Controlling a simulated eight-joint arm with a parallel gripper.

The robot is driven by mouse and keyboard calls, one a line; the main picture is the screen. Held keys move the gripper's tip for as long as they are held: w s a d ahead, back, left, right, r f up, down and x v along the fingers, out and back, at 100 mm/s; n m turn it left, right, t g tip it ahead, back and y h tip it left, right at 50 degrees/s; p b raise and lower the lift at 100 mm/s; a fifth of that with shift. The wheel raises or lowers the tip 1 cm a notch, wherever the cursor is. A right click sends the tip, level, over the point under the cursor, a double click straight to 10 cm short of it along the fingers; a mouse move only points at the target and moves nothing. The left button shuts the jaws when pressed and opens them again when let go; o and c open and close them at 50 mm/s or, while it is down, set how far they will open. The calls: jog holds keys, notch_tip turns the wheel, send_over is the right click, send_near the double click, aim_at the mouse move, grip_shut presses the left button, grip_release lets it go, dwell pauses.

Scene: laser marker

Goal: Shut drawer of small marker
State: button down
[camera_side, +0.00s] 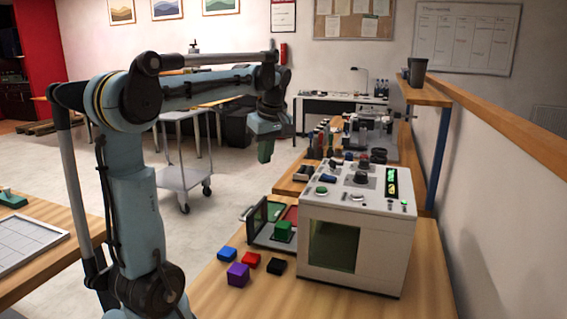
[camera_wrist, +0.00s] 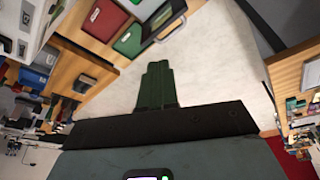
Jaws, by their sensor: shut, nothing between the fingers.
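The small marker (camera_side: 357,232) is a white box with a green window, standing on the wooden bench in the side view. Its drawer (camera_side: 258,238) sticks out from the left side, open, with a dark upright front panel. A green block (camera_side: 284,231) sits on the drawer. The wrist view shows part of the dark drawer (camera_wrist: 166,20) at the top. My gripper (camera_side: 265,151) is above and behind the drawer, apart from it, pointing down. Its green fingers (camera_wrist: 157,84) are together and empty.
Blue (camera_side: 227,254), red (camera_side: 251,259), black (camera_side: 276,266) and purple (camera_side: 238,274) blocks lie on the bench in front of the drawer. Red (camera_wrist: 103,19) and green (camera_wrist: 130,40) trays lie beside it. Tools and a machine (camera_side: 372,135) stand behind the marker. Open floor lies left.

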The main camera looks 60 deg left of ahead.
jog(key=s+a+f+n+g, duration=0.2)
jog(key=s+a+n, duration=0.2)
jog(key=a+n, duration=0.3)
jog(key=x, duration=1.6)
jog(key=shift+h, duration=0.4)
jog(key=shift+w+d+f, duration=0.1)
jog(key=shift+w+d, duration=1.45)
jog(key=shift+d, duration=0.1)
jog(key=w+d, duration=0.2)
jog(key=shift+w+d, duration=0.4)
